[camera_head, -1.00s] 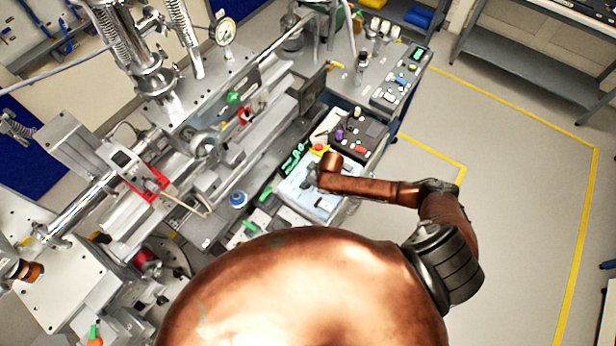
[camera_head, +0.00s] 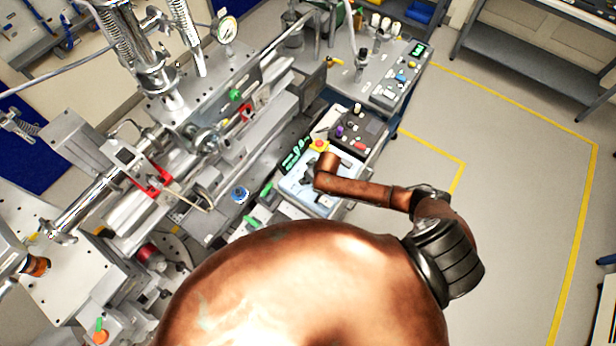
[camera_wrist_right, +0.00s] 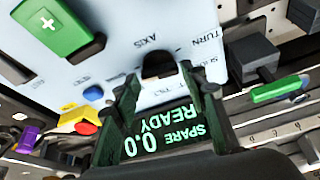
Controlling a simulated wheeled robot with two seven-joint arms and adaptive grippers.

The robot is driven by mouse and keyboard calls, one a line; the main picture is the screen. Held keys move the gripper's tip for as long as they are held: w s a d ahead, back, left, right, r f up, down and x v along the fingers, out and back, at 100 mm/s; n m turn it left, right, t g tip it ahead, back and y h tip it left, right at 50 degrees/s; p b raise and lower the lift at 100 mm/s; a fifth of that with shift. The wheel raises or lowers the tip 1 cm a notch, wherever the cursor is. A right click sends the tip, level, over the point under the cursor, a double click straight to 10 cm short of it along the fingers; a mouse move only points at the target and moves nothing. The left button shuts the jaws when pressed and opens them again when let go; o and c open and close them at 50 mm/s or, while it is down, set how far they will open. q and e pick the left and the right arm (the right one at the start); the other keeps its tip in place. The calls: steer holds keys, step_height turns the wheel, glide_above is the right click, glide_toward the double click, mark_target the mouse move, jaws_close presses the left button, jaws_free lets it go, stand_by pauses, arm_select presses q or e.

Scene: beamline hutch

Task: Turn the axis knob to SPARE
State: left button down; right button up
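The axis knob (camera_wrist_right: 158,64) is a small black knob on a pale blue panel (camera_wrist_right: 120,55), beside the printed word AXIS, in the right wrist view. My right gripper (camera_wrist_right: 160,76) is open, its two dark fingers on either side of the knob with gaps visible; contact is not evident. Below the knob, between the fingers, a dark display (camera_wrist_right: 165,133) reads SPARE, 0.0 and READY in green, upside down. In the head view my copper right arm reaches over the blue panel (camera_head: 322,203), hiding the knob and fingertips. My left gripper is not in view.
A green plus key (camera_wrist_right: 48,24), a blue button (camera_wrist_right: 93,92) and a red button on yellow (camera_wrist_right: 84,127) lie around the knob. A black-and-green lever (camera_wrist_right: 275,90) stands to the right. Beamline hardware fills the left of the head view; open floor (camera_head: 510,170) lies right.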

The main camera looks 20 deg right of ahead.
steer(key=shift+o, duration=1.1)
steer(key=shift+s, duration=0.1)
steer(key=v, duration=1.2)
